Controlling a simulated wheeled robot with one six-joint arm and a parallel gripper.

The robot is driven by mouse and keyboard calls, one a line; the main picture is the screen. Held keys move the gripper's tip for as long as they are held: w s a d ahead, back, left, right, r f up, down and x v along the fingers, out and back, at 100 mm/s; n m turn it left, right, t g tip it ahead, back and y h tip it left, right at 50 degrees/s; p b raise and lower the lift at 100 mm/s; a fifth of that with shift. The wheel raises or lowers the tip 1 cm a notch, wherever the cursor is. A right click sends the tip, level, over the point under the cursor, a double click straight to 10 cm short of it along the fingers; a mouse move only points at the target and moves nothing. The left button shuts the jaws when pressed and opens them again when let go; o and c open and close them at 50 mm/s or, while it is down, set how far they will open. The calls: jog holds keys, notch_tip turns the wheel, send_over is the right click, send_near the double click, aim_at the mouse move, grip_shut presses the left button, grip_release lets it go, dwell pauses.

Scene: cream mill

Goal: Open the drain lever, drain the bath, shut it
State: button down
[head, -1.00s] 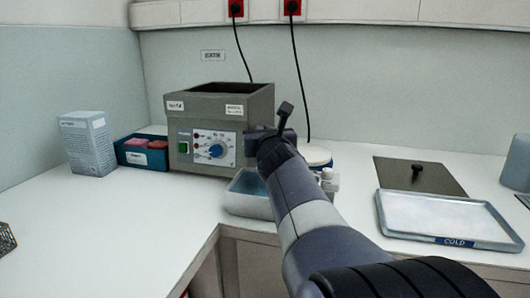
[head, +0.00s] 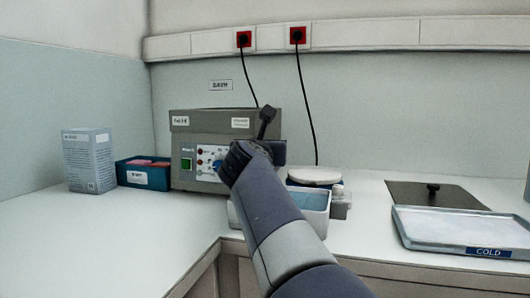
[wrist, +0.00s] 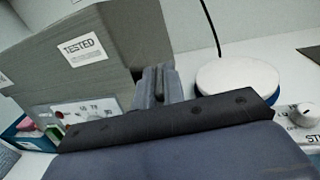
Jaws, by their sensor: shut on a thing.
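The grey box-shaped bath (head: 225,122) stands at the back of the bench, with a dial panel on its front. Its side and "TESTED" label also show in the wrist view (wrist: 125,25). My gripper (wrist: 159,84) is at the bath's right side, its fingers shut on a thin piece between them, apparently the drain lever. The lever itself is almost wholly hidden by the fingers, so its angle cannot be told. In the head view my arm covers the gripper and the bath's lower right. An open pale tub (head: 312,202) with a bluish inside sits below, partly behind my arm.
A round white-topped device (head: 315,175) stands close right of the gripper. A blue box with pink items (head: 145,174) and a grey-white carton (head: 88,160) stand left. A "COLD" tray (head: 450,228) and a dark plate (head: 435,196) lie right. The left bench front is clear.

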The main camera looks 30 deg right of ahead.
jog(key=shift+a+f+m, duration=0.1)
jog(key=shift+f+m, duration=0.05)
jog(key=shift+m, duration=0.15)
dwell(0.4)
jog(key=c, duration=1.6)
grip_release()
jog(key=shift+o, duration=0.6)
jog(key=shift+r, duration=0.25)
